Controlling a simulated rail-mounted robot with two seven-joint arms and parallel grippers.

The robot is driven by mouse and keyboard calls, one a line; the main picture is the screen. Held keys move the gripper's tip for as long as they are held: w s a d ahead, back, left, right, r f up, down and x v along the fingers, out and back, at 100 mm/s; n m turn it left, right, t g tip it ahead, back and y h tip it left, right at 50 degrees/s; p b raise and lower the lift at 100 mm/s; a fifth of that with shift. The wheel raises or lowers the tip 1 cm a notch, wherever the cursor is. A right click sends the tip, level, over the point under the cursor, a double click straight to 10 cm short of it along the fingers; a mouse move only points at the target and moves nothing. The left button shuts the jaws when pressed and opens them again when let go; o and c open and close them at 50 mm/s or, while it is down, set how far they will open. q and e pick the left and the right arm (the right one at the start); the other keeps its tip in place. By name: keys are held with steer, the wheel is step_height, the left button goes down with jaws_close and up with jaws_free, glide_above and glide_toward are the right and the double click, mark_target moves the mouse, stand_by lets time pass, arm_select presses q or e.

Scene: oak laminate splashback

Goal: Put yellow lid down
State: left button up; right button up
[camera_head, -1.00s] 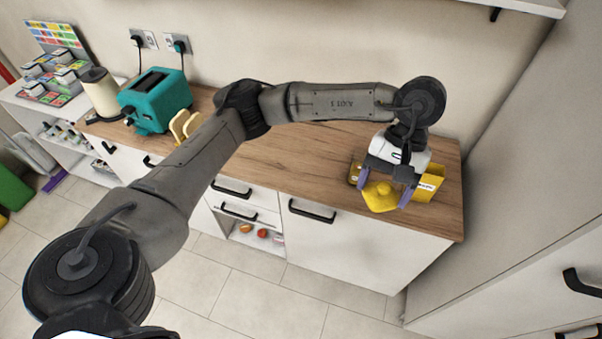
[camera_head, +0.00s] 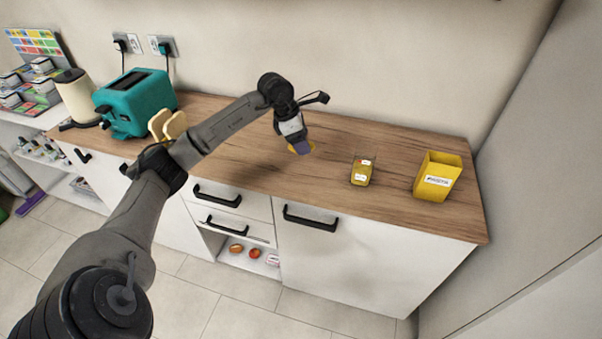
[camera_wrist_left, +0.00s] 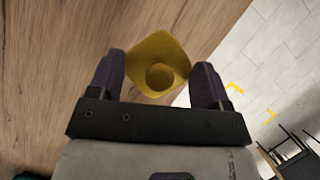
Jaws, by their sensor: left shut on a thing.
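My left gripper (camera_head: 302,147) is over the middle of the wooden counter. It is shut on the yellow lid (camera_wrist_left: 158,66), a square lid with rounded corners and a round knob. In the left wrist view the lid sits between the two purple-grey fingers (camera_wrist_left: 158,80). In the head view only an edge of the lid (camera_head: 293,150) shows beside the fingers. I cannot tell whether the lid touches the counter. My right gripper is not in view.
A small labelled yellow-and-clear container (camera_head: 361,172) and an open yellow box (camera_head: 438,178) stand right on the counter (camera_head: 400,205). A teal toaster (camera_head: 137,103) and bread slices (camera_head: 168,125) are left. Counter is clear between gripper and container.

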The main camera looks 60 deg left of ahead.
mark_target(304, 171)
arm_select(q)
step_height(304, 171, down, 7)
steer(key=shift+f+b, duration=0.1)
steer(key=shift+b, duration=0.8)
step_height(304, 171, down, 2)
steer(key=shift+a+f+b, duration=0.1)
steer(key=shift+b, duration=0.25)
jaws_close()
steer(key=shift+f, duration=0.45)
steer(key=shift+c, duration=0.2)
jaws_free()
steer(key=shift+a, duration=0.1)
steer(key=shift+o, duration=1.4)
steer(key=o, duration=0.7)
